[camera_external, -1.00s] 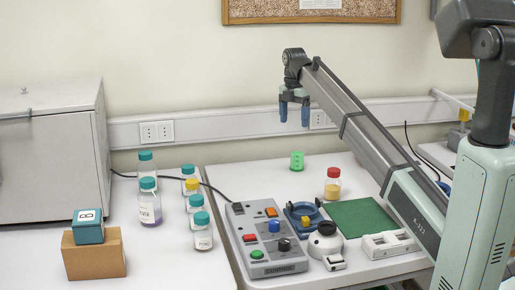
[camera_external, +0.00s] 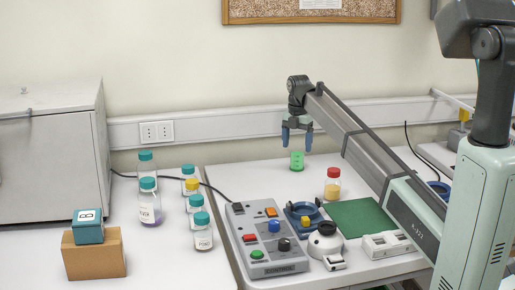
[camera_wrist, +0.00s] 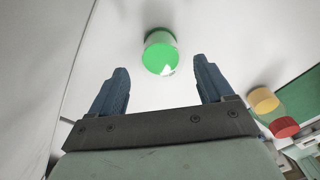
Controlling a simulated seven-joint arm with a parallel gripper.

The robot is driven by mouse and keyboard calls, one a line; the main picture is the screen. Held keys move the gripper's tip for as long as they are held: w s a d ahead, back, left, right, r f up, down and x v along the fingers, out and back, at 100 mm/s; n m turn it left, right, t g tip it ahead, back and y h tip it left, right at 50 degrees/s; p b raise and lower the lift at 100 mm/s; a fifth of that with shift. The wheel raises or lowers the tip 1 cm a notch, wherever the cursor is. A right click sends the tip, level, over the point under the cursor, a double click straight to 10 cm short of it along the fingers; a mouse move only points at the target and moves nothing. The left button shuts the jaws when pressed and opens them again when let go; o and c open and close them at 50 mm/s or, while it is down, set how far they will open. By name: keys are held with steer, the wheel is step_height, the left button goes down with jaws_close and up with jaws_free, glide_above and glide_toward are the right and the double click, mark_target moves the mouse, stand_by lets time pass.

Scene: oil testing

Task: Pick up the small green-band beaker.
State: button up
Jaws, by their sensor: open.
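The small green-band beaker (camera_external: 297,162) stands upright on the white table near its back edge in the external view. In the wrist view the green beaker (camera_wrist: 160,54) lies beyond the fingertips, roughly centred between the two fingers. My gripper (camera_external: 297,139) is open and empty, with its blue fingers pointing down just above the beaker in the external view. The gripper (camera_wrist: 160,80) also shows in the wrist view, with a wide gap between the fingers. The fingers appear apart from the beaker.
A red-capped bottle (camera_external: 332,184) stands right of the beaker; its red cap (camera_wrist: 284,127) shows in the wrist view. A blue ring fixture (camera_external: 303,211), a control box (camera_external: 267,245) and a green mat (camera_external: 361,218) are nearer the front. Table around the beaker is clear.

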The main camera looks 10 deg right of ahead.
mark_target(294, 156)
steer(key=shift+s+f, duration=0.2)
steer(key=shift+f, duration=2.65)
steer(key=c, duration=1.1)
